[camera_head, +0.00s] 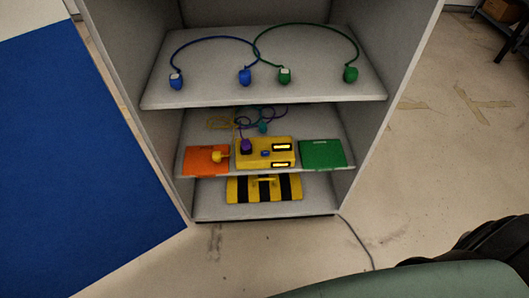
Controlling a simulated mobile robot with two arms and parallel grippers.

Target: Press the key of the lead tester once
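The lead tester looks to be the yellow box (255,162) on the middle shelf of an open grey cabinet. A small blue spot on its top face (265,153) looks like its key. Two pale, lit-looking windows (282,147) in dark frames are on its right part. A purple plug (246,146) stands at its back left; I cannot tell whether it is seated in a socket. Neither of my grippers shows in the head view.
The upper shelf (215,96) holds a blue lead and a green lead with end plugs. An orange mat (199,168) with a yellow plug (217,157) and a green mat (322,154) flank the tester. A teal plug (263,127) lies behind. A striped panel (264,189) is below.

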